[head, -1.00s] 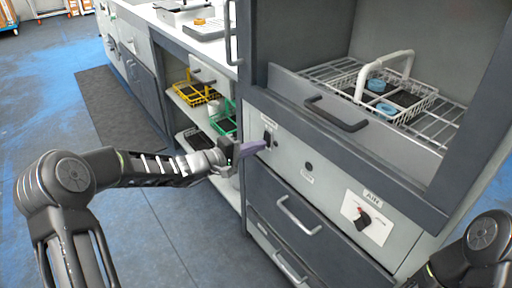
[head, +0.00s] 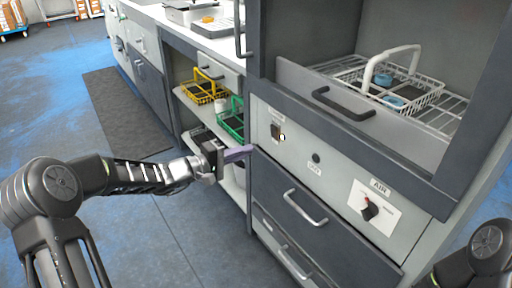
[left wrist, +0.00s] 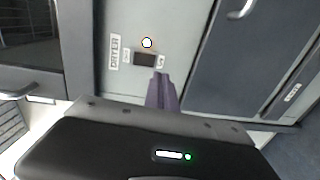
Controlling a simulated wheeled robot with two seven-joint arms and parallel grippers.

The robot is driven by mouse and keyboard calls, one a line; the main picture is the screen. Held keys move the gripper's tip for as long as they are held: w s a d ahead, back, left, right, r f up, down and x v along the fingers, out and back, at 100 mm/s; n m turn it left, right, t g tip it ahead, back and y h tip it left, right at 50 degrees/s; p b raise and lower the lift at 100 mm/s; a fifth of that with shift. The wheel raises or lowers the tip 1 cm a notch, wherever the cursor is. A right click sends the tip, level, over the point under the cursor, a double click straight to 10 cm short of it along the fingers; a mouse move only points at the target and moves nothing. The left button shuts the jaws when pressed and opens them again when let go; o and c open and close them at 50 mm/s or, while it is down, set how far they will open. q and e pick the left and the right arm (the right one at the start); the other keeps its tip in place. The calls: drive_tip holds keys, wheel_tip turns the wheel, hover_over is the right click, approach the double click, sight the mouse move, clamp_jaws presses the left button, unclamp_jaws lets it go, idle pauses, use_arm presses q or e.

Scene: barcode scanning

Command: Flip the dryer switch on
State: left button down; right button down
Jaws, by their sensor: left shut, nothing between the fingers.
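The dryer switch (head: 276,131) is a small dark rocker on the grey front panel of the cabinet. A small lamp (head: 282,137) beside it glows pale yellow. In the left wrist view the switch (left wrist: 145,59) sits by the DRYER label (left wrist: 114,51), with the lit lamp (left wrist: 147,43) next to it. My left gripper (head: 250,150) is shut and empty, its purple fingers pointing at the panel, below and left of the switch. In the left wrist view the fingertips (left wrist: 161,78) appear just below the switch; contact cannot be told. My right gripper is out of view.
Drawers with bar handles (head: 305,207) lie below. A wire basket (head: 430,98) stands in the open chamber above. Yellow (head: 204,94) and green (head: 231,127) baskets sit on the shelves at left.

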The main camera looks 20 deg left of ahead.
use_arm(q)
drive_tip(key=s+a+f, duration=0.1)
drive_tip(key=s+a, duration=0.3)
drive_tip(key=s, duration=0.1)
drive_tip(key=shift+w, duration=0.1)
idle(0.4)
